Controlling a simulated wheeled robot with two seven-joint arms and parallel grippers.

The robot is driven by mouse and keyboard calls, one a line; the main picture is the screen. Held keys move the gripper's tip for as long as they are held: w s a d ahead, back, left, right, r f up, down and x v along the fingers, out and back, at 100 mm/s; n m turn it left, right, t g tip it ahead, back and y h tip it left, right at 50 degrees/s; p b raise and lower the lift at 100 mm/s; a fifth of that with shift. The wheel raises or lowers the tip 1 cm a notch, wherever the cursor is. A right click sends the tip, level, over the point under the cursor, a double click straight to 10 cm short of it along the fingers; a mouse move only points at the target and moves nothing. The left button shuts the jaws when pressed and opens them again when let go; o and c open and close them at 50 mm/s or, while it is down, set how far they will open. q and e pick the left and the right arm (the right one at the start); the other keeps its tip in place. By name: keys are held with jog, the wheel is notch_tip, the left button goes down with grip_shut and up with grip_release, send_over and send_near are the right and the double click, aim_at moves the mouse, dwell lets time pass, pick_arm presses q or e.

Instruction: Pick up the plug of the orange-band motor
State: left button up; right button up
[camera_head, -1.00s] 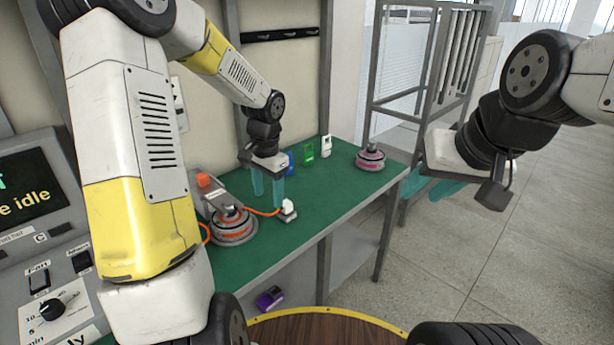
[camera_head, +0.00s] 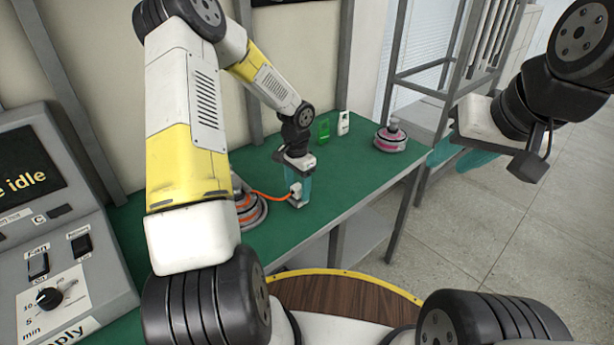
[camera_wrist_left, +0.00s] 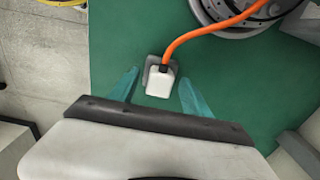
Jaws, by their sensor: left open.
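The orange-band motor (camera_head: 250,209) sits on the green table, partly hidden behind my left arm in the head view. Its orange cable runs right to a white plug (camera_head: 296,190). In the left wrist view the plug (camera_wrist_left: 159,82) stands on a small grey holder between my left gripper's two teal fingers, with a gap on each side. My left gripper (camera_head: 298,188) is open and points down around the plug, not visibly touching it. My right gripper (camera_head: 462,158) hangs at the right, off the table; its fingers are partly hidden and their opening is unclear.
A pink-band motor (camera_head: 391,138) stands at the table's far right. A green item (camera_head: 323,129) and a white item (camera_head: 343,123) stand at the back edge. A control panel (camera_head: 50,230) is at the left. The green table (camera_head: 345,190) is clear to the right of the plug.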

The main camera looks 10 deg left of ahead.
aim_at(297, 189)
pick_arm(q)
jog(key=shift+f, duration=0.2)
grip_shut()
dwell(0.3)
jog(key=shift+r, duration=0.6)
jog(key=r, duration=0.1)
jog(key=s+r, duration=0.1)
jog(key=shift+d+r, duration=0.1)
jog(key=shift+r, duration=0.2)
jog(key=s+d+r, duration=0.1)
jog(key=s+d, duration=0.1)
jog(key=s, duration=1.2)
jog(key=shift+s+d, duration=0.25)
jog(key=shift+s, duration=0.15)
